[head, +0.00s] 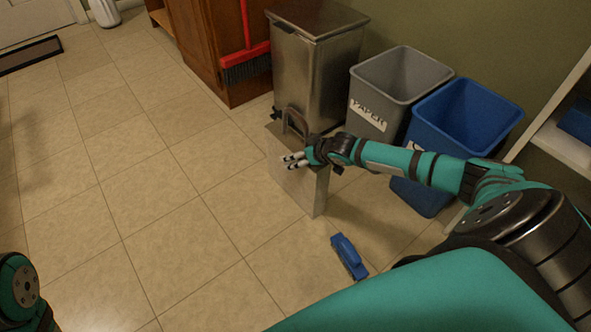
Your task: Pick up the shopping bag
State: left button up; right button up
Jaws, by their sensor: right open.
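The shopping bag (316,193) stands upright on the tiled floor, pale grey and boxy, with a dark looped handle (290,119) rising at its top. My right gripper (291,161) comes in from the right, over the bag and just below the handle in the picture. Its pale fingers are open and point left, with nothing seen between them. My right forearm hides part of the bag's top, and I cannot tell whether the fingers touch it. My left gripper is out of view; only part of my left arm shows at the lower left.
A metal bin (318,75) stands behind the bag. A grey paper bin (388,103) and a blue bin (468,112) stand to the right. A red broom (245,62) leans on a wooden cabinet (200,38). A blue object (348,256) lies in front. Floor at left is clear.

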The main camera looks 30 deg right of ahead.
jog(key=c, duration=1.6)
jog(key=shift+r, duration=0.1)
jog(key=shift+c, duration=0.6)
jog(key=shift+r, duration=0.1)
